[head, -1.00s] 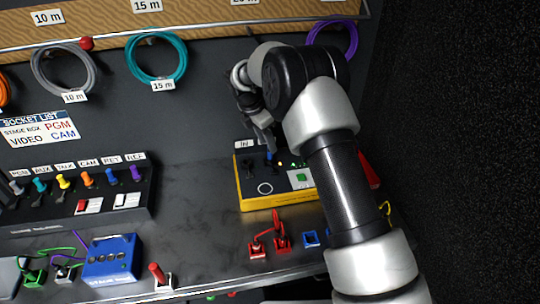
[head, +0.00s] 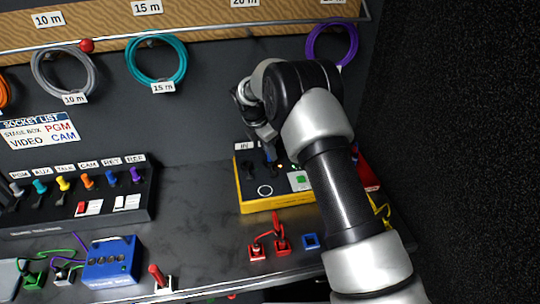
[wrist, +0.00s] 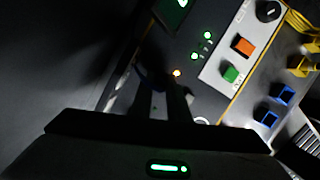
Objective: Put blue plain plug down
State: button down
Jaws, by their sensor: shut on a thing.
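My gripper (head: 266,140) is over the back left part of the yellow-edged black box (head: 275,205), near its IN label (head: 244,146). It is shut on a small blue plug (head: 270,155), which shows just below the fingers at the box's top. I cannot tell whether the plug sits in a socket there or hangs just above. In the wrist view the dark fingers (wrist: 161,98) point at the box's panel, and the plug between them is lost in shadow. Two blue square holders (wrist: 283,95) (wrist: 267,117) show beyond the box; one also shows in the head view (head: 311,240).
Red plugs (head: 280,240) stand on the bench in front of the box. A rack of coloured plugs (head: 75,195) and a blue stage box (head: 110,262) are at left. Yellow holders (wrist: 303,66) lie beyond the box. The bench between rack and box is clear.

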notch_tip(320, 180, up, 9)
jog(key=shift+r, duration=0.1)
jog(key=shift+d+r, duration=0.1)
jog(key=shift+r, duration=0.3)
jog(key=s+d+f+b, duration=0.1)
jog(key=d+f+b, duration=0.15)
jog(key=d, duration=1.35)
jog(key=s+d+f+b, duration=0.2)
jog(key=d+f, duration=0.1)
jog(key=d, duration=1.3)
jog(key=x, duration=0.3)
jog(key=s+b+x, duration=0.1)
jog(key=x, duration=0.1)
jog(key=shift+a+f, duration=0.3)
jog(key=shift+f, duration=0.15)
jog(key=shift+f+b, duration=0.3)
jog(key=shift+f, duration=1.65)
jog(key=shift+f, duration=0.1)
jog(key=c, duration=1.7)
grip_release()
jog(key=shift+f, duration=0.1)
